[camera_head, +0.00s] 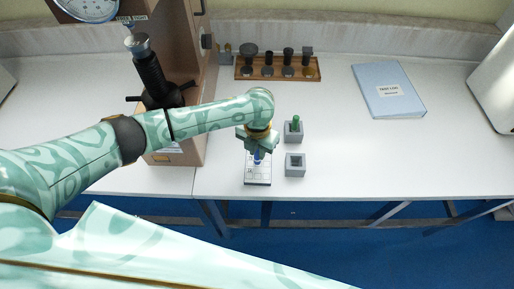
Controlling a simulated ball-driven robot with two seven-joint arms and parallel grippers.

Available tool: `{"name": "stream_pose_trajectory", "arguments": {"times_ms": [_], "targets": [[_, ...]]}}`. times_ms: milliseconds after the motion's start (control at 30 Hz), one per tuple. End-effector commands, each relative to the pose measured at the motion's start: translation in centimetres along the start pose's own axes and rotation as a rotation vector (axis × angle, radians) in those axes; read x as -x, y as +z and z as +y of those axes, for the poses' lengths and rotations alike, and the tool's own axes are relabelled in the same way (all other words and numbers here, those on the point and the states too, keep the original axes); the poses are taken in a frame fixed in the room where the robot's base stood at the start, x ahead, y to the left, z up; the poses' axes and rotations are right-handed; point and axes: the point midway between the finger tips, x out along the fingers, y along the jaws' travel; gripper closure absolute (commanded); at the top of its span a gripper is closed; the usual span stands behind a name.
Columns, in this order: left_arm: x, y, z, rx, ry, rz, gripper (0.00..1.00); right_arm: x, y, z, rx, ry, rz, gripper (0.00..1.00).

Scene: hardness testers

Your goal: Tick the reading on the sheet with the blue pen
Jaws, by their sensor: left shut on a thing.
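My left gripper (258,149) is shut on the blue pen (257,156), which points down over the sheet (258,181). The sheet lies near the front edge of the white table, and its upper part is hidden under my gripper. The marks on it are too small to read. I cannot tell whether the pen tip touches the sheet. My right gripper is not in view.
A grey holder (295,165) stands right of the sheet, and another holds a green pen (295,124). A hardness tester (160,85) stands at the left. A wooden tray of parts (278,73) and a blue folder (388,90) lie farther back.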

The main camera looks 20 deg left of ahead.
Motion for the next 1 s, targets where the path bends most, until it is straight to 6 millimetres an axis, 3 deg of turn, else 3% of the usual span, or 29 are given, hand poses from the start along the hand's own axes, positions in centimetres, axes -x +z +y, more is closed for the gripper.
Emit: {"name": "stream_pose_trajectory", "arguments": {"times_ms": [1000], "targets": [[0.00, -0.02, -0.27, 0.001, 0.000, 0.001, 1.00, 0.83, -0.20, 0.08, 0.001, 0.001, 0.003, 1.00]]}}
